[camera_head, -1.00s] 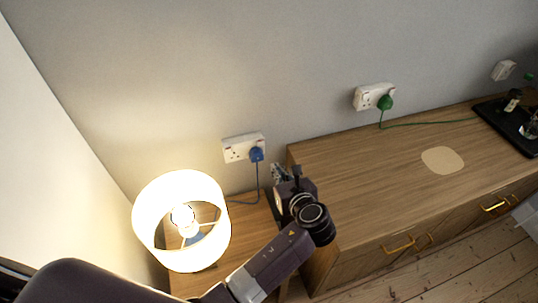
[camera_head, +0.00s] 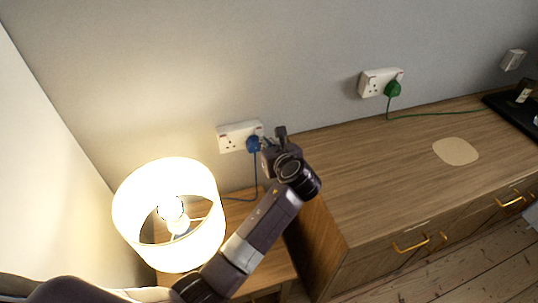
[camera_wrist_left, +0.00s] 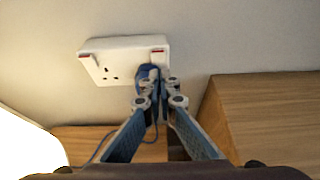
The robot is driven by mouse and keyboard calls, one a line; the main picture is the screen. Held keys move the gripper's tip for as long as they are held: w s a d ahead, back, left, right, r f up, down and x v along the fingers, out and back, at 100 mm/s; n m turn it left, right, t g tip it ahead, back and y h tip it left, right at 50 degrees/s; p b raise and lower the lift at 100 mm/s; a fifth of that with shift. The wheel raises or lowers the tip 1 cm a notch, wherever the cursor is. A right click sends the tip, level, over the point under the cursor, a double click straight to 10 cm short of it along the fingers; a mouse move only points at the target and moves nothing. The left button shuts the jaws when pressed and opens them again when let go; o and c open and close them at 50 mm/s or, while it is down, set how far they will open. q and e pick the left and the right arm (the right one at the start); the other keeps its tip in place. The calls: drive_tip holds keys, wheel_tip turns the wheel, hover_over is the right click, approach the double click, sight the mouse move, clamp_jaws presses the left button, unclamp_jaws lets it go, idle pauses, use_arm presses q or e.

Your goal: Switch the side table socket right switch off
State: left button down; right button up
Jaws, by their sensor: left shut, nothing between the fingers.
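The white double side table socket (camera_head: 231,137) is on the wall above the side table (camera_head: 262,230). A blue plug (camera_head: 253,144) sits in its right half. In the left wrist view the socket (camera_wrist_left: 113,47) shows red-marked switches at its top, and the right switch (camera_wrist_left: 158,54) is just above the blue plug (camera_wrist_left: 142,72). My left gripper (camera_head: 266,143) is at the socket's right end. In the left wrist view its closed fingertips (camera_wrist_left: 157,80) are in front of the plug's right side, just below the right switch. I cannot tell whether they touch. My right gripper is out of view.
A lit lamp (camera_head: 168,205) stands on the side table. A wooden cabinet (camera_head: 380,160) is close on the right, with a pale round mat (camera_head: 455,151) on top. Another socket (camera_head: 377,80) holds a green plug (camera_head: 392,89).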

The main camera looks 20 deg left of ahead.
sight(260, 129)
use_arm(q)
drive_tip(key=shift+w+a+b, duration=0.65)
drive_tip(key=shift+w+b, duration=0.15)
drive_tip(key=shift+w, duration=0.2)
drive_tip(key=shift+w+a+r, duration=0.15)
drive_tip(key=shift+w+r, duration=0.05)
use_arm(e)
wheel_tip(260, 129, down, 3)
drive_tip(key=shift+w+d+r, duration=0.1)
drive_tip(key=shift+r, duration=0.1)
use_arm(q)
drive_tip(key=p, duration=0.1)
drive_tip(key=r+p, duration=0.1)
drive_tip(key=p, duration=0.1)
drive_tip(key=shift+w+a, duration=0.25)
drive_tip(key=shift+w, duration=0.1)
drive_tip(key=shift+f, duration=0.35)
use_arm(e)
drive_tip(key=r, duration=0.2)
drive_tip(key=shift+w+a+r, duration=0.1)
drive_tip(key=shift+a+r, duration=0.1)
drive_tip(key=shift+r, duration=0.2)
use_arm(q)
drive_tip(key=shift+r, duration=0.1)
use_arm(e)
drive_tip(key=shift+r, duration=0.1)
